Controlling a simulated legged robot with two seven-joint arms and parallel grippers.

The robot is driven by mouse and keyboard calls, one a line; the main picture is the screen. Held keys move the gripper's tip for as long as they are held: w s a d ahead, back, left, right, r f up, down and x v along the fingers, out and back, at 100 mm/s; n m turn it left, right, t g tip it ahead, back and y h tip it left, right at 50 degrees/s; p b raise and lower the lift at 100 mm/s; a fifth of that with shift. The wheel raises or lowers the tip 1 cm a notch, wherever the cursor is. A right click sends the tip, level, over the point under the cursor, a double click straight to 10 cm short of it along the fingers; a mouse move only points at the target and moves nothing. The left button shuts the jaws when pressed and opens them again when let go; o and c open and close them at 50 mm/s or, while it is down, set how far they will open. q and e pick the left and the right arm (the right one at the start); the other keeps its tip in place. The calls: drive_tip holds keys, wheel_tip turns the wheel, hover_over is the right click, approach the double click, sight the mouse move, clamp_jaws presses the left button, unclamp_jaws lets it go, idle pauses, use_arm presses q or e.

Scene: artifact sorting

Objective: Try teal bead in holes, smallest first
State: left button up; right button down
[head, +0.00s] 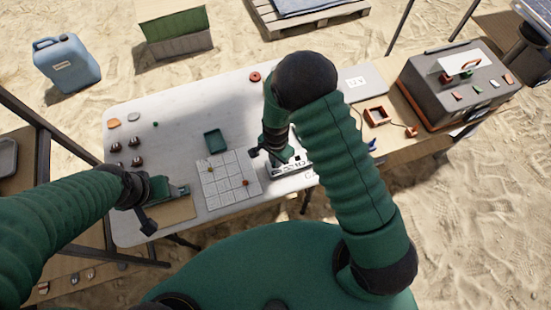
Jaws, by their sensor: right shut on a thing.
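My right gripper (279,160) points down at the pale plate with holes (292,168) near the table's front edge, right of the grid. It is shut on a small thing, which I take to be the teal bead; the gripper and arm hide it. I cannot tell whether it touches a hole. A small green dot (155,124) lies at the table's upper left. My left gripper (184,190) hovers over a brown mat (172,211) at the left front; its finger gap is too small to make out.
A white grid sheet (222,187) with small coloured pieces lies mid-table. A green tray (214,140) is behind it. Several dark round pieces (116,147) stand at left. A red ring (254,77) lies at the back. A grey case (459,86) stands at right.

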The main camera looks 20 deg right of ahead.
drive_tip(key=shift+a+r, duration=0.1)
drive_tip(key=shift+a, duration=0.8)
use_arm(q)
drive_tip(key=shift+a+r, duration=0.1)
drive_tip(key=shift+a, duration=0.2)
drive_tip(key=shift+d, duration=0.1)
use_arm(e)
drive_tip(key=shift+d, duration=0.15)
use_arm(q)
drive_tip(key=shift+d, duration=0.25)
use_arm(e)
drive_tip(key=shift+d, duration=0.1)
use_arm(q)
drive_tip(key=shift+a, duration=0.25)
drive_tip(key=shift+d, duration=0.15)
use_arm(e)
drive_tip(key=shift+d, duration=0.3)
drive_tip(key=c, duration=1.3)
unclamp_jaws()
drive_tip(key=shift+a, duration=0.1)
